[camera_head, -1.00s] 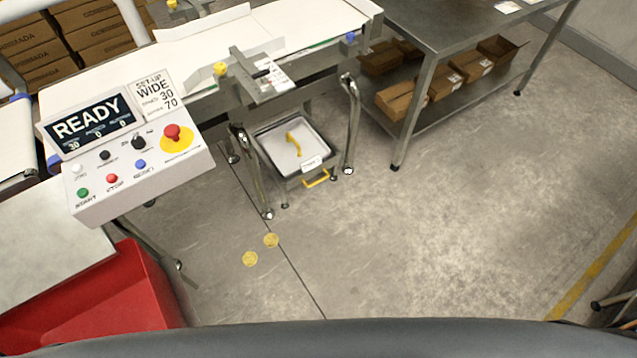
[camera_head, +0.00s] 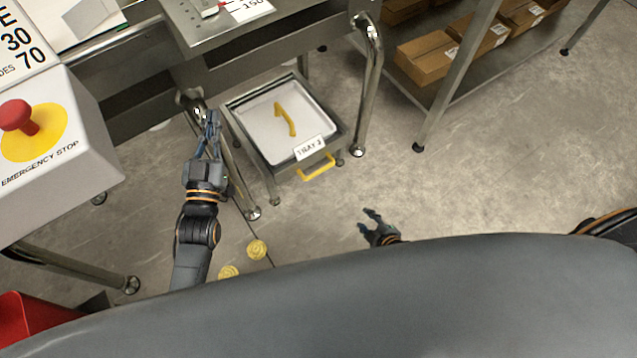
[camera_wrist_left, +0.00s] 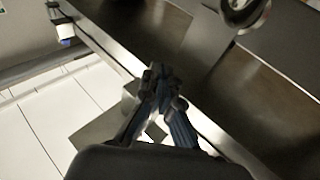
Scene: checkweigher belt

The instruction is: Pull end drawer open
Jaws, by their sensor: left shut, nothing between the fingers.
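My left gripper (camera_head: 211,122) is shut and empty, left of the drawer beside a steel leg and apart from the yellow handles. In the left wrist view its fingertips (camera_wrist_left: 158,80) are together before a metal frame. My right gripper (camera_head: 366,220) is open and empty, low and right of the front handle.
A chromed leg (camera_head: 365,95) stands right of the drawer. A steel shelf table (camera_head: 432,115) with cardboard boxes (camera_head: 425,58) is further right. The emergency-stop panel (camera_head: 75,165) is at the left.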

